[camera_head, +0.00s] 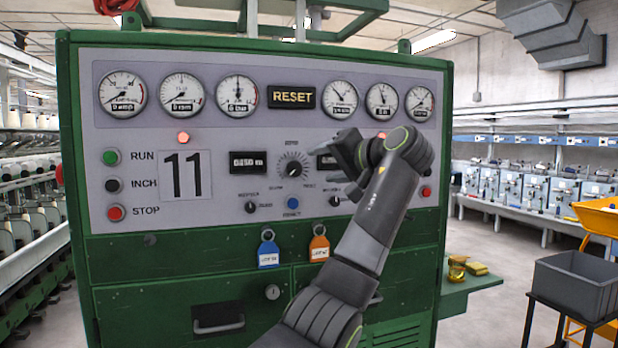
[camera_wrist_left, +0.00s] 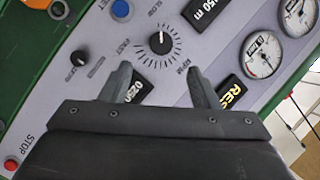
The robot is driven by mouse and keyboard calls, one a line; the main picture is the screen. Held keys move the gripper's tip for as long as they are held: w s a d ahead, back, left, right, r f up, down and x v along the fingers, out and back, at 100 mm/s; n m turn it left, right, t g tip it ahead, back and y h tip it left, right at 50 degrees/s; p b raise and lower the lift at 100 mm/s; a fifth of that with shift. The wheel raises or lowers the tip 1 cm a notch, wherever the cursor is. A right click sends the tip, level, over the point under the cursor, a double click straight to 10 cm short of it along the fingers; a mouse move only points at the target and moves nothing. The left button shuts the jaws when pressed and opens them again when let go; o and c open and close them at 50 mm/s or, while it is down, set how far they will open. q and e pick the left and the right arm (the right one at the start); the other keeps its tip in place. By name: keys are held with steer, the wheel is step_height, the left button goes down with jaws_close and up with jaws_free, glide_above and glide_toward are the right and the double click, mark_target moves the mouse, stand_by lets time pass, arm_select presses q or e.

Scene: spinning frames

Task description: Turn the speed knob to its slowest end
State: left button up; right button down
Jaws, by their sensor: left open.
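The speed knob (camera_head: 292,168) is a small black dial inside a ring of tick marks at the middle of the grey control panel (camera_head: 218,135). In the left wrist view the knob (camera_wrist_left: 160,43) shows its white pointer mark toward the top, on the side of the SLOW label; the FAST label is at its left. My left gripper (camera_head: 342,156) is open and empty, just right of the knob in the head view. In the left wrist view its fingertips (camera_wrist_left: 157,70) are spread below the knob, apart from it. My right gripper is not in view.
Gauges and a RESET sign (camera_head: 292,96) line the panel's top. Two small black knobs (camera_head: 251,207) and a blue button (camera_head: 292,203) sit below the dial. Digital counters flank it. Blue (camera_head: 268,252) and orange (camera_head: 319,246) tags hang beneath. A grey bin (camera_head: 577,283) stands right.

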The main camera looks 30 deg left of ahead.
arm_select(q)
steer(key=b+v, duration=0.1)
steer(key=v, duration=0.7)
